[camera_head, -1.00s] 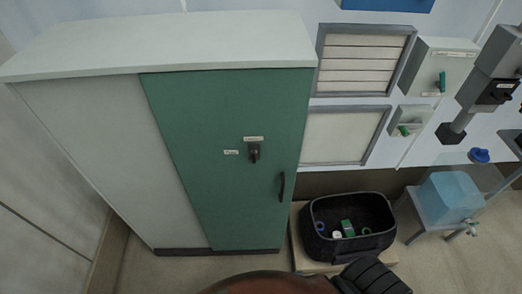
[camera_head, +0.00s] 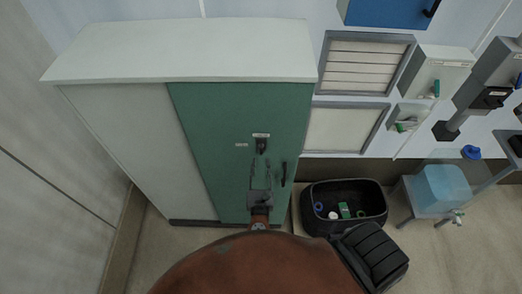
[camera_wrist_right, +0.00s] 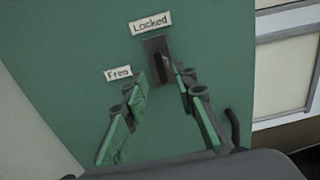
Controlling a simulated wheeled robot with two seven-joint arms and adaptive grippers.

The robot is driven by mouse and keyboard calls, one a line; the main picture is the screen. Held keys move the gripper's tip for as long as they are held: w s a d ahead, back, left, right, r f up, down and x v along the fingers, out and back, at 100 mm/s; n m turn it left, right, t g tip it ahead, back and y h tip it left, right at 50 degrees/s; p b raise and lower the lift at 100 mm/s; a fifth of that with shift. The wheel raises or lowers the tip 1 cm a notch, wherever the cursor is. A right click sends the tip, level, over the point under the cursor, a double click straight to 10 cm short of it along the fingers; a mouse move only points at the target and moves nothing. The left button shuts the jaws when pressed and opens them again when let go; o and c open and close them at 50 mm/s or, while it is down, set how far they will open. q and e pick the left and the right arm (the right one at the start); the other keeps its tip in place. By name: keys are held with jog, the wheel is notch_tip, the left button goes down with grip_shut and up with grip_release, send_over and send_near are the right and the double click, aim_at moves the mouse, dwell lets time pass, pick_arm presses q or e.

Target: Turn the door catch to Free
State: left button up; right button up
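The door catch (camera_head: 261,145) is a small dark knob on a plate on the green cabinet door (camera_head: 215,140). In the right wrist view the catch (camera_wrist_right: 163,66) stands roughly upright, under the "Locked" label (camera_wrist_right: 151,24). The "Free" label (camera_wrist_right: 118,73) is to its left; it also shows small in the head view (camera_head: 241,144). My right gripper (camera_head: 261,164) is just below the catch in the head view. In the wrist view its two fingers (camera_wrist_right: 158,82) are spread apart, with the catch just beyond and between their tips; contact cannot be told. My left gripper is not in view.
A black vertical door handle (camera_head: 284,174) is right of the catch, close to my right gripper. A black open bin (camera_head: 318,226) with small items stands on the floor to the right. Wall boxes and a blue container (camera_head: 440,188) are farther right.

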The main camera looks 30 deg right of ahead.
aim_at(261, 151)
jog(key=p+x, duration=0.1)
jog(key=x, duration=0.5)
jog(key=shift+w, duration=0.15)
grip_shut()
